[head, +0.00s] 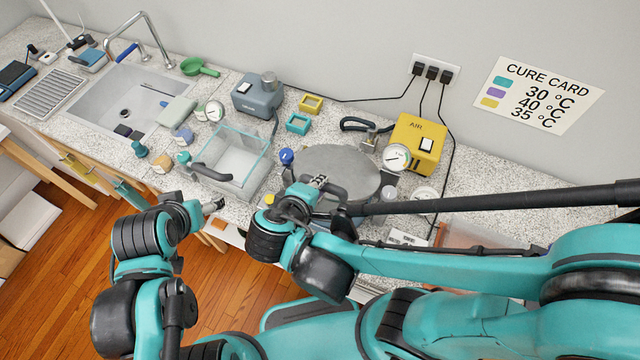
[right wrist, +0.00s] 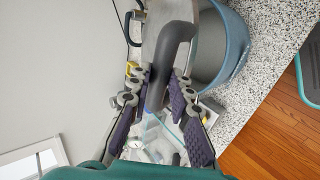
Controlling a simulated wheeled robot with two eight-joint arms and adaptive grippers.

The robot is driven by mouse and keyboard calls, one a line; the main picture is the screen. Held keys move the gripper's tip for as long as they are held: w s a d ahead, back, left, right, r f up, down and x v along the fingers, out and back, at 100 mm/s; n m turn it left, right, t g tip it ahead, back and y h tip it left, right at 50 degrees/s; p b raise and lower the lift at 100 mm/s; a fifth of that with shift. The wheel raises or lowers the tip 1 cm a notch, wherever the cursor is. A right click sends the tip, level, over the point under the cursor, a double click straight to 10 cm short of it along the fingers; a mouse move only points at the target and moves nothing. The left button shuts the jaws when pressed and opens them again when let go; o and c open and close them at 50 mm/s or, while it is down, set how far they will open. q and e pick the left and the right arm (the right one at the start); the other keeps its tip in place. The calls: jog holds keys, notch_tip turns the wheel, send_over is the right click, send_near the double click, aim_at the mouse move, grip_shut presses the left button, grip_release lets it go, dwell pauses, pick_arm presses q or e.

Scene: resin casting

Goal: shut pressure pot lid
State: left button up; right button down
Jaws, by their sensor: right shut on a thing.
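The pressure pot's round grey lid (head: 338,170) is at the middle right of the counter in the head view. In the right wrist view the lid (right wrist: 152,28) looks tilted up, with the inside of the blue pot (right wrist: 240,50) showing beside it. My right gripper (head: 318,184) is at the lid's near edge. The right wrist view shows its fingers (right wrist: 162,76) on either side of the dark lid handle (right wrist: 174,45), shut on it. My left gripper (head: 214,206) is off the counter's front edge, left of the pot; its jaw opening is too small to judge.
The sink (head: 125,105) is far left.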

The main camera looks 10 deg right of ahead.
dwell(0.3)
jog(key=c, duration=1.4)
grip_release()
jog(key=shift+s+a, duration=0.1)
jog(key=shift+s, duration=0.05)
jog(key=v, duration=1.1)
jog(key=shift+s+a+r, duration=0.2)
jog(key=shift+s+r, duration=0.05)
